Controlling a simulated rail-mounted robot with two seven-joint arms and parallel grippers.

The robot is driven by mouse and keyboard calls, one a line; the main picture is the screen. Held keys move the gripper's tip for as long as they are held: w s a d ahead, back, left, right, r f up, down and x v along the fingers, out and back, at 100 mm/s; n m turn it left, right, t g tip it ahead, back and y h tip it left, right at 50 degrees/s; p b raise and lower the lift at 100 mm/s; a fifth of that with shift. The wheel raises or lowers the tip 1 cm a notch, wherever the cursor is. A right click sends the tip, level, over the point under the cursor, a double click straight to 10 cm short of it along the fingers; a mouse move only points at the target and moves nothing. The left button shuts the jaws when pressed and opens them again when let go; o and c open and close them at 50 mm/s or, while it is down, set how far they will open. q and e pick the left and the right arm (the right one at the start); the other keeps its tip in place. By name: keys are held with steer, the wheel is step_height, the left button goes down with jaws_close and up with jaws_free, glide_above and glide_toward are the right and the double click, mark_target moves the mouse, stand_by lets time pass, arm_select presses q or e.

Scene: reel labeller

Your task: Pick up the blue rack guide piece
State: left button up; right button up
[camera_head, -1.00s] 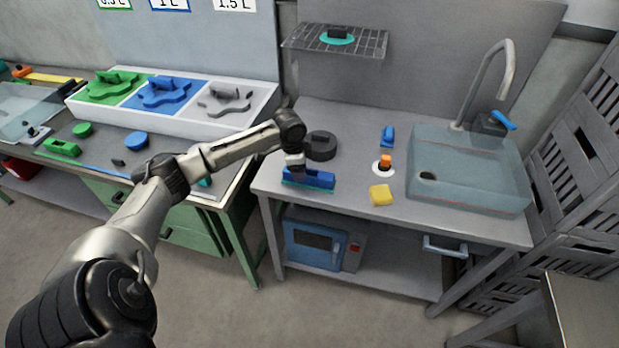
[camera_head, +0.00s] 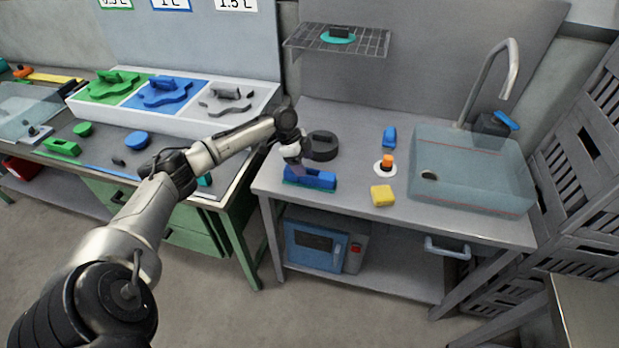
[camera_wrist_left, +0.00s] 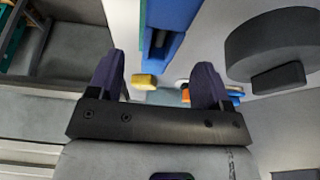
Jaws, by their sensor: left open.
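The blue rack guide piece (camera_head: 318,180), a long blue block with a teal lower edge, lies at the left front of the grey sink table. In the left wrist view the blue piece (camera_wrist_left: 164,45) shows at the top, beyond the fingertips and between their lines. My left gripper (camera_head: 297,168) is just above its left part and hides some of it. In the wrist view the gripper (camera_wrist_left: 161,65) has its fingers apart with nothing between them. Contact with the piece cannot be told. My right gripper is not in view.
A dark round reel (camera_head: 322,146) stands close behind the blue piece. A smaller blue piece (camera_head: 389,137), an orange-topped item (camera_head: 387,162) and a yellow block (camera_head: 382,195) lie to the right, before the sink (camera_head: 470,175). A wire shelf (camera_head: 365,42) hangs above.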

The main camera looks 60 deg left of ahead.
mark_target(310, 177)
arm_select(q)
steer(key=shift+b+x, duration=0.5)
steer(key=shift+x, duration=2.5)
steer(key=shift+s+a, duration=0.1)
steer(key=c, duration=1.1)
steer(key=shift+r, duration=0.1)
steer(key=shift+c, duration=0.2)
